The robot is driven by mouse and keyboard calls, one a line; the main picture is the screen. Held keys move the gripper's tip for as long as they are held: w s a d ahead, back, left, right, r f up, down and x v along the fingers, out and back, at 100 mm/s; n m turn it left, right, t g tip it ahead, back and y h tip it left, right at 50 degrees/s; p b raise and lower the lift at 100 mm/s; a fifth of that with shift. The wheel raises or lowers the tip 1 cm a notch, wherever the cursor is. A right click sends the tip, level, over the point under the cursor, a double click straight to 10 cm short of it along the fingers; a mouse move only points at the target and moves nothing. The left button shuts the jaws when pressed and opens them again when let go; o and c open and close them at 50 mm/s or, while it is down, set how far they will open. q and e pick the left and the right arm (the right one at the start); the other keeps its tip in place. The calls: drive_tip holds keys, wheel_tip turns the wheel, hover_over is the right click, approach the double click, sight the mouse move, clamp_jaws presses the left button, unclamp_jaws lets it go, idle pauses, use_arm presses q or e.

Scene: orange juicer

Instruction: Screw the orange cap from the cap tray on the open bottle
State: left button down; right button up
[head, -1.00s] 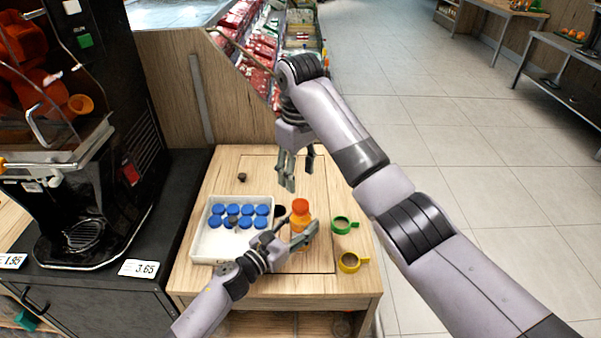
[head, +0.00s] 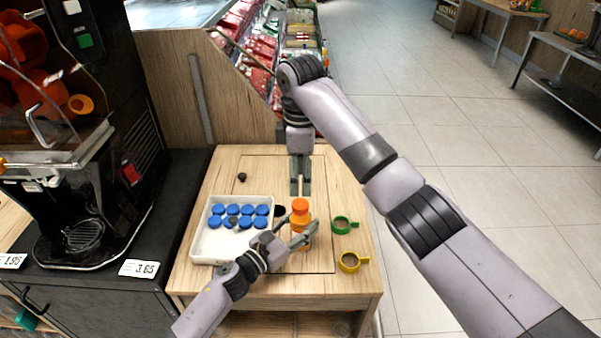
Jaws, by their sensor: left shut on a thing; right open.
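The bottle (head: 297,219) stands upright on the wooden table and is filled with orange. An orange cap (head: 300,204) sits on its top; I cannot tell how tightly. My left gripper (head: 303,236) is shut on the bottle's body from the lower left and partly hides it. My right gripper (head: 300,192) points down just behind and above the cap, fingers open and empty. I cannot tell if its tips touch the cap. The white cap tray (head: 205,246) lies left of the bottle with several blue caps (head: 232,210) in it. No orange cap shows in the tray.
A green ring-shaped cup (head: 341,225) and a yellow one (head: 350,262) stand right of the bottle. A small dark object (head: 242,177) lies behind the tray. A black juicer (head: 100,150) stands at the left.

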sight(300, 204)
wheel_tip(300, 204, down, 8)
drive_tip(key=shift+r, duration=0.2)
idle(0.3)
clamp_jaws()
drive_tip(key=m, duration=1.1)
drive_tip(key=shift+a, duration=0.1)
drive_tip(key=m, duration=0.3)
drive_tip(key=shift+m, duration=0.4)
drive_tip(key=shift+o, duration=0.7)
unclamp_jaws()
